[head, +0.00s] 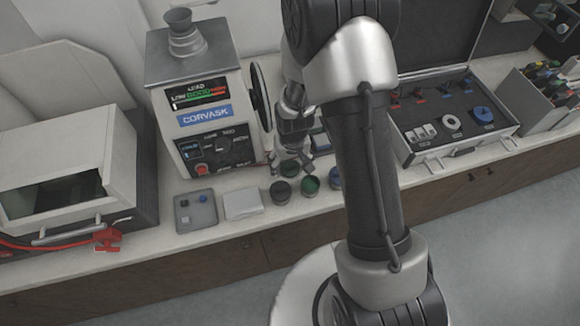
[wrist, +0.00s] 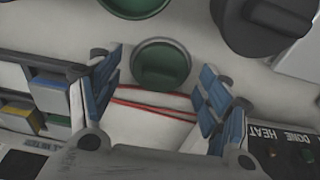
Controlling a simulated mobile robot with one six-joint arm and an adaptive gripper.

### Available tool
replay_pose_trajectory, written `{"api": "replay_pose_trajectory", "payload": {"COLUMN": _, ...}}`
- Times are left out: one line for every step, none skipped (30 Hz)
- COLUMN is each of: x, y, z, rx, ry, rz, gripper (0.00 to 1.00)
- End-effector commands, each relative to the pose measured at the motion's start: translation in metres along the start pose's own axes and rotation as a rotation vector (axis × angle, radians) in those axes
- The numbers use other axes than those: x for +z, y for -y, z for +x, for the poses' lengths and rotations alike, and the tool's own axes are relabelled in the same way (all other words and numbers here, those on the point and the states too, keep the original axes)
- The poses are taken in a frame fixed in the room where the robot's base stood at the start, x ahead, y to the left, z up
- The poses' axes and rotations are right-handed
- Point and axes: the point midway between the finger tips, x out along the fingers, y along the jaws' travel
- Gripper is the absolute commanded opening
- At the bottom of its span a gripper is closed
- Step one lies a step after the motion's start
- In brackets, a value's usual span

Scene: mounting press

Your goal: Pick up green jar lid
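A green round jar top (wrist: 161,64) with a darker rim sits between the fingers of my gripper (wrist: 160,78) in the wrist view, a little beyond the tips. My gripper is open, with blue pads on both fingers, and nothing is held. In the head view my gripper (head: 292,160) is low over the counter, just above the same green-topped jar (head: 290,168), which it partly covers. A second green-topped jar (head: 310,186) stands in front of it; it also shows at the top edge of the wrist view (wrist: 135,5). I cannot tell whether the green tops are loose lids.
A dark jar (head: 281,191) and a blue-topped jar (head: 335,178) stand close by. The mounting press (head: 205,110) is to the left, behind a white box (head: 241,204) and grey tray (head: 195,212). An open case (head: 455,120) is at right, beyond my arm.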

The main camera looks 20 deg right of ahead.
Motion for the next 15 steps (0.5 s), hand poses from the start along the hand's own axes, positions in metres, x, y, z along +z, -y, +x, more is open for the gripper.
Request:
{"api": "replay_pose_trajectory", "payload": {"x": 0.0001, "y": 0.0, "z": -0.0001, "rx": 0.0, "ry": 0.0, "rz": 0.0, "gripper": 0.65}}
{"api": "replay_pose_trajectory", "payload": {"x": 0.0001, "y": 0.0, "z": -0.0001, "rx": 0.0, "ry": 0.0, "rz": 0.0, "gripper": 0.63}}
{"api": "replay_pose_trajectory", "payload": {"x": 0.0001, "y": 0.0, "z": -0.0001, "rx": 0.0, "ry": 0.0, "rz": 0.0, "gripper": 0.6}}
{"api": "replay_pose_trajectory", "payload": {"x": 0.0002, "y": 0.0, "z": -0.0001, "rx": 0.0, "ry": 0.0, "rz": 0.0, "gripper": 0.58}}
{"api": "replay_pose_trajectory", "payload": {"x": 0.0002, "y": 0.0, "z": -0.0001, "rx": 0.0, "ry": 0.0, "rz": 0.0, "gripper": 0.56}}
{"api": "replay_pose_trajectory", "payload": {"x": 0.0002, "y": 0.0, "z": -0.0001, "rx": 0.0, "ry": 0.0, "rz": 0.0, "gripper": 0.53}}
{"api": "replay_pose_trajectory", "payload": {"x": 0.0002, "y": 0.0, "z": -0.0001, "rx": 0.0, "ry": 0.0, "rz": 0.0, "gripper": 0.51}}
{"api": "replay_pose_trajectory", "payload": {"x": 0.0002, "y": 0.0, "z": -0.0001, "rx": 0.0, "ry": 0.0, "rz": 0.0, "gripper": 0.49}}
{"api": "replay_pose_trajectory", "payload": {"x": 0.0002, "y": 0.0, "z": -0.0001, "rx": 0.0, "ry": 0.0, "rz": 0.0, "gripper": 0.47}}
{"api": "replay_pose_trajectory", "payload": {"x": 0.0002, "y": 0.0, "z": -0.0001, "rx": 0.0, "ry": 0.0, "rz": 0.0, "gripper": 0.45}}
{"api": "replay_pose_trajectory", "payload": {"x": 0.0002, "y": 0.0, "z": -0.0002, "rx": 0.0, "ry": 0.0, "rz": 0.0, "gripper": 0.43}}
{"api": "replay_pose_trajectory", "payload": {"x": 0.0002, "y": 0.0, "z": -0.0001, "rx": 0.0, "ry": 0.0, "rz": 0.0, "gripper": 0.4}}
{"api": "replay_pose_trajectory", "payload": {"x": 0.0002, "y": 0.0, "z": -0.0001, "rx": 0.0, "ry": 0.0, "rz": 0.0, "gripper": 0.4}}
{"api": "replay_pose_trajectory", "payload": {"x": 0.0002, "y": 0.0, "z": -0.0002, "rx": 0.0, "ry": 0.0, "rz": 0.0, "gripper": 0.4}}
{"api": "replay_pose_trajectory", "payload": {"x": 0.0002, "y": 0.0, "z": -0.0001, "rx": 0.0, "ry": 0.0, "rz": 0.0, "gripper": 0.4}}
